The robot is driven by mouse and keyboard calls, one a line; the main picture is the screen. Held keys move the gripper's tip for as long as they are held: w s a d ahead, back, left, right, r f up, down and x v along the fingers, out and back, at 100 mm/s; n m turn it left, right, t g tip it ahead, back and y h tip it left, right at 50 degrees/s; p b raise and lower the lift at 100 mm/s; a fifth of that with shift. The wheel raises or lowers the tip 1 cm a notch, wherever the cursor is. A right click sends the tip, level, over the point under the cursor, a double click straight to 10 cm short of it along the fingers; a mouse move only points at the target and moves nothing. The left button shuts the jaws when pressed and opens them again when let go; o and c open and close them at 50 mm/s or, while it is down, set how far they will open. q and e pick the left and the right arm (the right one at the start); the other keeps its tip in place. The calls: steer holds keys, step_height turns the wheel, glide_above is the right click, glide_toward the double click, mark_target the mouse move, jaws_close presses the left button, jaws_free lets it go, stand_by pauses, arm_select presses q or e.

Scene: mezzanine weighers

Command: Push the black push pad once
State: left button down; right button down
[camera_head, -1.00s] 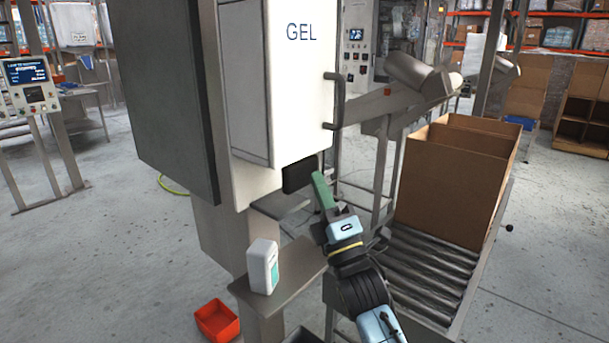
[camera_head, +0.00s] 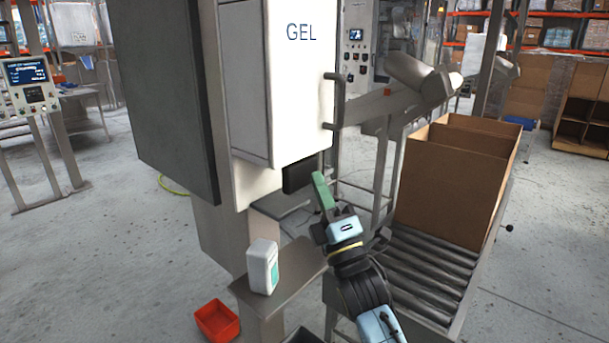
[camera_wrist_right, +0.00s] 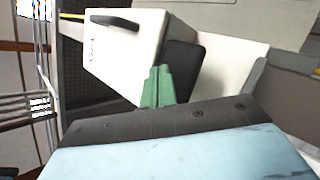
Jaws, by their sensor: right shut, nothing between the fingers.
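The black push pad (camera_head: 299,174) sits under the white GEL dispenser box (camera_head: 300,80) at its lower front edge. It also shows in the right wrist view (camera_wrist_right: 184,66), just beyond my fingers. My right gripper (camera_head: 319,178) has green fingers, shut with nothing between them. The fingertips are close to the pad's right side in the head view; I cannot tell if they touch it. In the right wrist view the green fingers (camera_wrist_right: 158,80) overlap the pad's left part. My left gripper is not in view.
A white bottle (camera_head: 262,266) stands on a small metal shelf (camera_head: 292,288) below the pad. A red bin (camera_head: 217,320) is on the floor. A handle (camera_head: 334,100) sticks out from the dispenser.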

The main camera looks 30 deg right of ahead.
stand_by(0.5)
steer(key=shift+w+a, duration=0.2)
steer(key=shift+w, duration=0.2)
steer(key=shift+w+a, duration=0.3)
steer(key=shift+w, duration=0.4)
stand_by(0.9)
stand_by(0.3)
steer(key=shift+s+d, duration=0.35)
steer(key=shift+s, duration=0.5)
steer(key=shift+s+d, duration=0.1)
steer(key=shift+s, duration=0.15)
steer(key=s, duration=0.1)
steer(key=s+d+p, duration=0.1)
steer(key=s, duration=0.1)
steer(key=s+d, duration=0.1)
steer(key=shift+s+p, duration=0.35)
